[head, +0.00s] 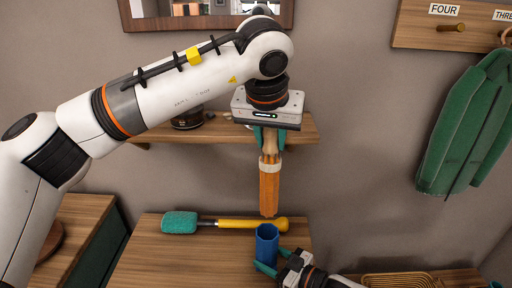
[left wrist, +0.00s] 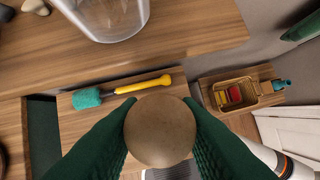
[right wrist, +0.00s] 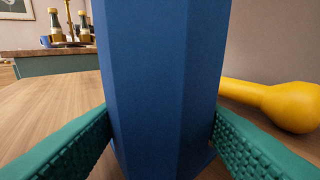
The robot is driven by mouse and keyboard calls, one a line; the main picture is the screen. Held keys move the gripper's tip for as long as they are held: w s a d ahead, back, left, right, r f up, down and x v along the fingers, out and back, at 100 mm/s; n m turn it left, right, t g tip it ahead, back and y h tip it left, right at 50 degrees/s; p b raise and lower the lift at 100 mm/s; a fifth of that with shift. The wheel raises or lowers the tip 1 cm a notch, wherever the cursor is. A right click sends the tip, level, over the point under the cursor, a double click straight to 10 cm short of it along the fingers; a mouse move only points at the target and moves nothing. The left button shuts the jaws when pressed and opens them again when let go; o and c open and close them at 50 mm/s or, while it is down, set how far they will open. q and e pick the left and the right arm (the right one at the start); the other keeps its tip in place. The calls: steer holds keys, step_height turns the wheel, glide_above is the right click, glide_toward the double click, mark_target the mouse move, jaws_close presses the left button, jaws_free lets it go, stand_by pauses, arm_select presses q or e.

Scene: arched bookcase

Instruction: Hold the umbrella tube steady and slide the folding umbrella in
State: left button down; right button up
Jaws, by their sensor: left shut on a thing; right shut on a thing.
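The orange folding umbrella (head: 269,187) hangs upright from my left gripper (head: 268,140), which is shut on its light wooden handle. In the left wrist view the round end of the handle (left wrist: 160,130) sits between the green fingers and hides the rest of the umbrella. The blue umbrella tube (head: 267,243) stands upright on the wooden table below the umbrella. My right gripper (head: 277,262) is shut around the tube's lower part; the tube also fills the middle of the right wrist view (right wrist: 160,80). The umbrella's lower end is above the tube's mouth, apart from it.
A brush with a teal head (head: 180,222) and yellow handle (head: 240,223) lies on the table (head: 155,262) behind the tube. A wooden shelf (head: 215,131) is on the wall behind my left gripper. A green garment (head: 465,125) hangs at right. A basket (left wrist: 233,95) stands to the right.

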stand_by(0.3)
arm_select(q)
glide_above(268, 209)
steer(key=w, duration=0.2)
steer(key=shift+f, duration=2.9)
steer(key=shift+f, duration=6.65)
